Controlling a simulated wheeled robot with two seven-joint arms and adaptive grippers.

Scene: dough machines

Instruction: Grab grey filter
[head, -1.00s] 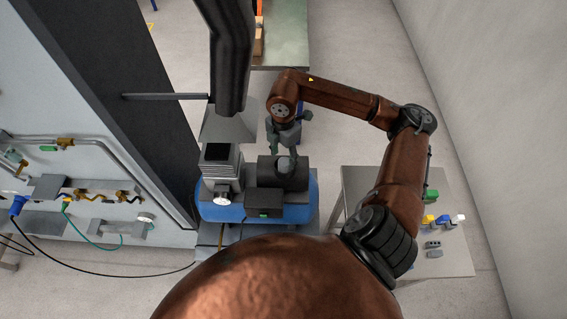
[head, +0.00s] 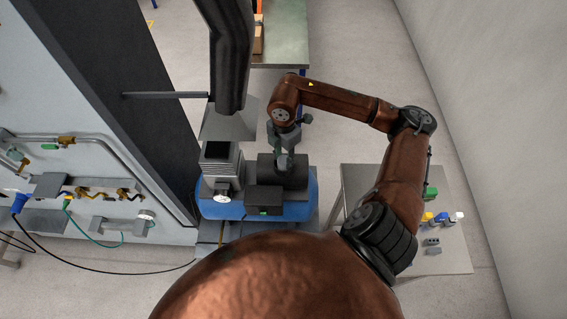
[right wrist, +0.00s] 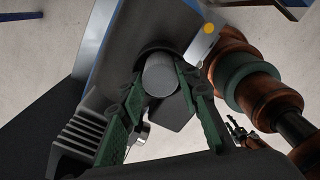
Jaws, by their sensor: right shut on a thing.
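The grey filter (right wrist: 160,75) is a short round cylinder on the dark machine (head: 268,170) above a blue tank. In the right wrist view it sits between the two green fingers of my right gripper (right wrist: 158,92), with its round end facing the camera. In the head view my right gripper (head: 284,158) reaches down onto the top of the machine and is shut on the filter. The fingers and the gripper body mostly hide the filter there. The filter still appears seated in the machine.
The blue tank (head: 302,206) lies under the machine. A ribbed grey block (head: 220,165) and a thick black duct (head: 231,60) stand just left of the gripper. A grey table (head: 358,182) with small coloured parts is on the right. A panel with pipes is on the left.

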